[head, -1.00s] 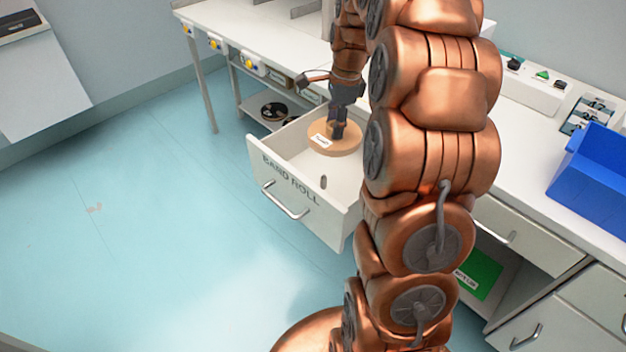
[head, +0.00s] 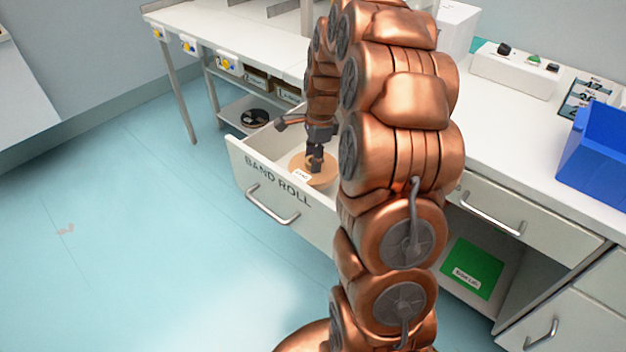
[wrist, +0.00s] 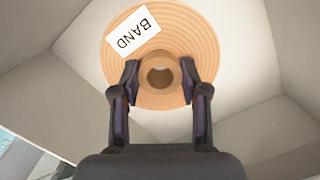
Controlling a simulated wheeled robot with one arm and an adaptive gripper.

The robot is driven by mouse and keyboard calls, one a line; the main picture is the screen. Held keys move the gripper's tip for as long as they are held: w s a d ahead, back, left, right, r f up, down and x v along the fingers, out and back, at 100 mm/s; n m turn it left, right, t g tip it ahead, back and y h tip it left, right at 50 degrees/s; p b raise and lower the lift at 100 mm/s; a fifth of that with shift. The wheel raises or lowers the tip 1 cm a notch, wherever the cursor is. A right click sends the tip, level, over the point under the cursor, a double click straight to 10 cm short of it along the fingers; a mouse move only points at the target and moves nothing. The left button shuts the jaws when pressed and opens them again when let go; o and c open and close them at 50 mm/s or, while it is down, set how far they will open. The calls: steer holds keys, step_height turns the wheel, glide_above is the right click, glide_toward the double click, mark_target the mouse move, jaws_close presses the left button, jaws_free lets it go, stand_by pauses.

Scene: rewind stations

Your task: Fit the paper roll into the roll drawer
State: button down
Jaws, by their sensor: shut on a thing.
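The paper roll is a flat tan disc with a white BAND label; it shows in the head view (head: 299,164) and from above in the wrist view (wrist: 182,28). My gripper (head: 316,165) is shut on the roll's raised centre core, with one finger on each side of it in the wrist view (wrist: 160,80). The roll drawer (head: 312,224), marked BAND ROLL, is pulled open. The roll lies within its walls, behind the front panel. The drawer's peg is hidden now, and I cannot tell whether the roll is around it or touching the floor.
My arm hides the drawer's right side in the head view. A blue bin (head: 598,160) and a button box (head: 514,70) stand on the white worktop. A green panel (head: 472,268) sits in an open bay.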

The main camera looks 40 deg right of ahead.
mark_target(313, 177)
steer(key=shift+f, duration=3.3)
steer(key=shift+f, duration=0.15)
steer(key=c, duration=0.6)
jaws_free()
step_height(313, 177, up, 12)
steer(key=d, duration=0.1)
steer(key=shift+s+d, duration=0.15)
steer(key=shift+s, duration=0.1)
